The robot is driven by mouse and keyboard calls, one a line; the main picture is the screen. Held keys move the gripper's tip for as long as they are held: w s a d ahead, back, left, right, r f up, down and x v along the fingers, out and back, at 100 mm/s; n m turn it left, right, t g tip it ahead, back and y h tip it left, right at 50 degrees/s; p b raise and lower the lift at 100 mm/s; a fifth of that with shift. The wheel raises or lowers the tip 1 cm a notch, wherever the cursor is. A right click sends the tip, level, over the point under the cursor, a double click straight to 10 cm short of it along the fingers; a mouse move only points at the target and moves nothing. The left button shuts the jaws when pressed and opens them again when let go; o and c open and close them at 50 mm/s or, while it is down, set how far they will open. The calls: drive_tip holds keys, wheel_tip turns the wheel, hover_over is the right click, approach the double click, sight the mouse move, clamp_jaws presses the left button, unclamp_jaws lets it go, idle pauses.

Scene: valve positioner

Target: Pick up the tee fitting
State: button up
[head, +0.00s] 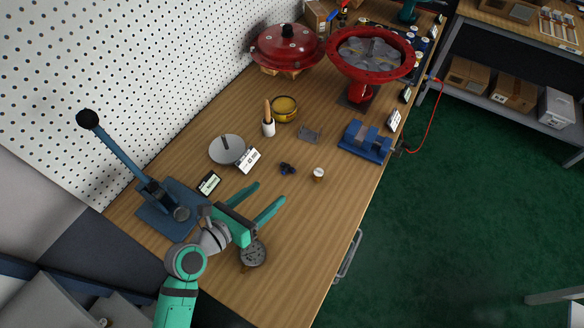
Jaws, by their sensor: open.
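A small dark object that looks like the tee fitting (287,169) lies on the wooden workbench (325,225), near the middle of its width. It is too small to make out its branches clearly. My gripper (270,192) is above the bench with its two green fingers spread apart and nothing between them. The fingers point toward the dark fitting, which is a little beyond the fingertips. The fingers and the fitting are apart.
A small white-faced part (318,174) stands just right of the fitting. A round gauge (252,254) lies by my wrist. The bench's front right is clear.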

sight(286, 168)
drive_tip(key=w, duration=0.1)
drive_tip(key=w+m, duration=0.1)
drive_tip(key=w+a, duration=0.1)
drive_tip(key=shift+w+f+m+y, duration=0.3)
drive_tip(key=shift+w+f+y, duration=0.1)
drive_tip(key=x, duration=0.4)
drive_tip(key=shift+w+d+f, duration=0.1)
drive_tip(key=shift+d+f, duration=0.05)
drive_tip(key=shift+d, duration=0.05)
drive_tip(key=x, duration=0.5)
drive_tip(key=shift+s+d, duration=0.2)
drive_tip(key=shift+d, duration=0.05)
drive_tip(key=shift+w+d+f, duration=0.15)
drive_tip(key=shift+w+f, duration=0.1)
drive_tip(key=shift+w, duration=0.1)
drive_tip(key=c, duration=1.1)
